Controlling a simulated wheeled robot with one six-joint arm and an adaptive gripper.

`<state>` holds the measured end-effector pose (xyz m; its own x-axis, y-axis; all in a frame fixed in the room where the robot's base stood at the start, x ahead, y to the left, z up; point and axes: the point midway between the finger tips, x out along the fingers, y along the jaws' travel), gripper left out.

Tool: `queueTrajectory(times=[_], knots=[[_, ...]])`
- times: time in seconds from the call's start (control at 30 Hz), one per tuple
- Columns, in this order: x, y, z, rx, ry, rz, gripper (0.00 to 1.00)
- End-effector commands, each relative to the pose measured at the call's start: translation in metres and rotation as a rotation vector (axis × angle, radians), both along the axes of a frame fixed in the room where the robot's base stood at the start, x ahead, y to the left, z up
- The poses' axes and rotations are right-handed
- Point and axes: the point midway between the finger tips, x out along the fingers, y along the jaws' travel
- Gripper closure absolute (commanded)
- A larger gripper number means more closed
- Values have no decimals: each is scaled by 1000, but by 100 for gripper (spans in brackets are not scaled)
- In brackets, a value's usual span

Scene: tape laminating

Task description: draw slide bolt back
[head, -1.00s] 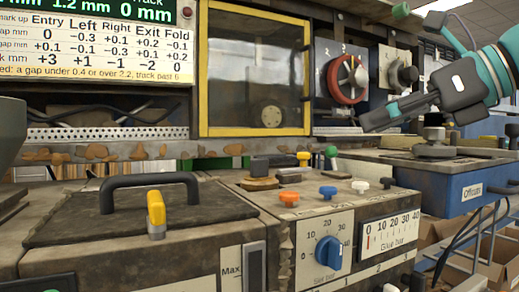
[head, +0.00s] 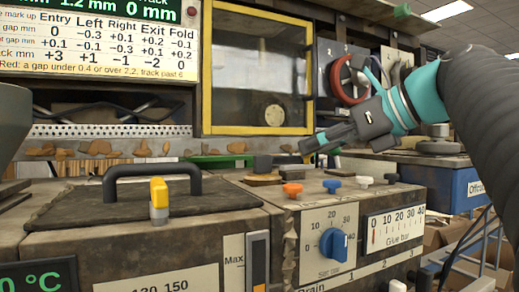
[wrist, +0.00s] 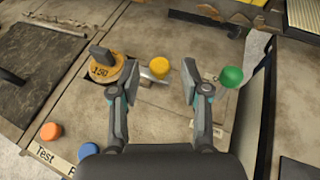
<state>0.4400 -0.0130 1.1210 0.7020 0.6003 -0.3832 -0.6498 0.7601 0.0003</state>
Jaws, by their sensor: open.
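A yellow knob (wrist: 160,68) sits on a flat silver bar (wrist: 147,73) that looks like the slide bolt, in the wrist view. The bar's left part runs by a round wooden disc (wrist: 108,72) with a dark handle. My gripper (wrist: 158,80) is open, with one finger on each side of the yellow knob in the picture and gaps on both sides. Its height over the knob is hard to tell.
A green knob (wrist: 231,76) stands just right of my right finger. Orange (head: 292,189) and blue (head: 331,185) knobs stand at the front edge. A dark lid (head: 130,205) with a handle and a yellow latch (head: 158,197) lies left. A yellow-framed window (head: 257,75) is behind.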

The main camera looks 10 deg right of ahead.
Motion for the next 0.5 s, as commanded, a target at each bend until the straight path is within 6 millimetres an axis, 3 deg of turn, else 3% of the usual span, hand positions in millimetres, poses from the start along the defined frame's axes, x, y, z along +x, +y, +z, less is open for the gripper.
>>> queueTrajectory(times=[0.5], knots=[[8,7,-4,0,0,-1,54]])
